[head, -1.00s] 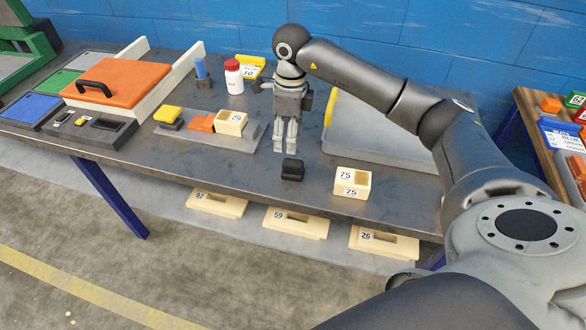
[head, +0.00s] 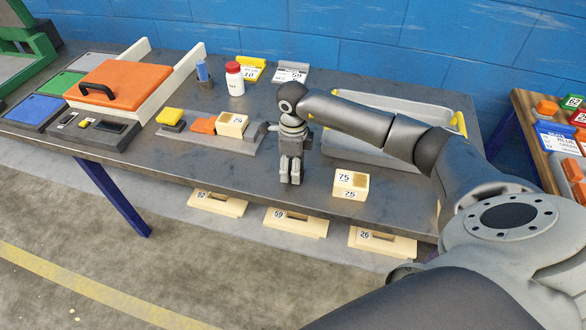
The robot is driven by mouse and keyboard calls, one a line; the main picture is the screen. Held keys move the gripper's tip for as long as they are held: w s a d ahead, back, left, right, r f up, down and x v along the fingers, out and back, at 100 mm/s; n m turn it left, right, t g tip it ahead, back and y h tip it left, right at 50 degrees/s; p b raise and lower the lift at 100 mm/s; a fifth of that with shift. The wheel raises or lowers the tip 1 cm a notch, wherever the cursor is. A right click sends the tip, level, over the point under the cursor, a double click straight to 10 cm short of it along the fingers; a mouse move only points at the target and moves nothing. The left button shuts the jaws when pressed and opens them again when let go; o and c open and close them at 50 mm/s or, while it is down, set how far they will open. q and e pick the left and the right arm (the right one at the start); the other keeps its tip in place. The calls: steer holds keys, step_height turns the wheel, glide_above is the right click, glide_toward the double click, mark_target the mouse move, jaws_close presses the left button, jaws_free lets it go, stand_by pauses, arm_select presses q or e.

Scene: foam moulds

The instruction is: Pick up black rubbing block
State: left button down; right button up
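My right gripper (head: 290,180) points straight down at the front part of the grey table (head: 230,176). Its two grey fingers are at the place where the black rubbing block stood. The block is hidden by the fingers, and I cannot make out whether they are closed on it. My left gripper is not in view.
A cream block marked 75 (head: 350,185) stands close to the right of my gripper. To the left, a grey tray (head: 240,143) holds orange, yellow and cream pieces. A large grey tray (head: 350,153) lies behind my arm. The table's front edge is near.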

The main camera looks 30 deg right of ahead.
steer(key=c, duration=1.1)
steer(key=shift+w+r, duration=0.1)
steer(key=shift+r, duration=0.4)
step_height(320, 180, up, 2)
steer(key=shift+r+b, duration=0.15)
steer(key=shift+b, duration=0.2)
steer(key=s+a+r+b, duration=0.1)
steer(key=a+r, duration=0.2)
steer(key=a, duration=0.1)
steer(key=s+a+r+b, duration=0.1)
steer(key=s+a+r, duration=0.1)
steer(key=a, duration=0.3)
steer(key=s+a+r+b, duration=0.1)
steer(key=a+r, duration=0.3)
steer(key=shift+s+a+r, duration=0.2)
steer(key=shift+s+r, duration=0.05)
steer(key=shift+r, duration=0.1)
